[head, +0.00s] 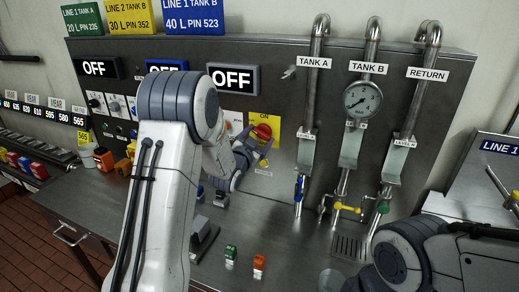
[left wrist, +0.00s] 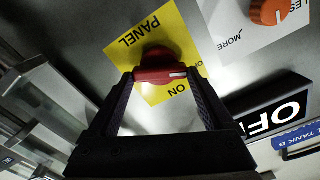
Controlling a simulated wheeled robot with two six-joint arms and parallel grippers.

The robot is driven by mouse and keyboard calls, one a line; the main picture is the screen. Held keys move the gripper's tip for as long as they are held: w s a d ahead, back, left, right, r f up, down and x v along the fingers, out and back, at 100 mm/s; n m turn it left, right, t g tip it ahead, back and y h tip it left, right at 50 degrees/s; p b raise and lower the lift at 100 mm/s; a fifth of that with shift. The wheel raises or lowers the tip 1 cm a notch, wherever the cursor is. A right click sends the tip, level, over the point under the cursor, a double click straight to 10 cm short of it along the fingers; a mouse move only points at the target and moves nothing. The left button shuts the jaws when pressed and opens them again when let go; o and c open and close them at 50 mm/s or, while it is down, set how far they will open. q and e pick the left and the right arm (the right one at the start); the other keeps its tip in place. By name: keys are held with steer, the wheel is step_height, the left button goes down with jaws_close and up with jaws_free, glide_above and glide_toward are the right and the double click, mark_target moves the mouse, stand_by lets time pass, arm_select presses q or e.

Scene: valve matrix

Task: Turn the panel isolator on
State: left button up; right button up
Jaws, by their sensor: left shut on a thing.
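The panel isolator is a red rotary knob (head: 262,131) on a yellow plate (head: 271,121) on the grey metal panel. My left gripper (head: 256,142) is at the knob, its fingers around it. In the left wrist view the red knob (left wrist: 165,68) sits between the two dark fingertips, shut on its sides. The knob's white mark points right in that view. The yellow plate (left wrist: 137,40) reads PANEL and ON there. Part of the plate is hidden behind the knob and fingers. My right gripper is not in view; only my right arm shows at lower right in the head view.
OFF displays (head: 233,78) line the panel above. Pipes (head: 313,90) with a gauge (head: 362,98) and coloured valve handles (head: 346,208) stand to the right. An orange knob (left wrist: 269,12) is near the plate. Green (head: 231,252) and orange (head: 259,262) items sit on the bench.

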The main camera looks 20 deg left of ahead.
arm_select(q)
steer(key=m+b, duration=0.3)
steer(key=b, duration=0.3)
steer(key=m+b, duration=0.4)
steer(key=b, duration=0.1)
steer(key=f+m+b, duration=0.1)
steer(key=m+b, duration=0.3)
steer(key=b, duration=0.2)
steer(key=shift+d+b, duration=0.15)
steer(key=shift+b, duration=0.15)
steer(key=shift+r+m+b, duration=0.2)
steer(key=shift+m+b, duration=0.8)
steer(key=shift+b, duration=0.05)
steer(key=o, duration=1.1)
steer(key=shift+o, duration=0.2)
steer(key=s+b, duration=0.1)
steer(key=s, duration=0.9)
steer(key=shift+s, duration=0.25)
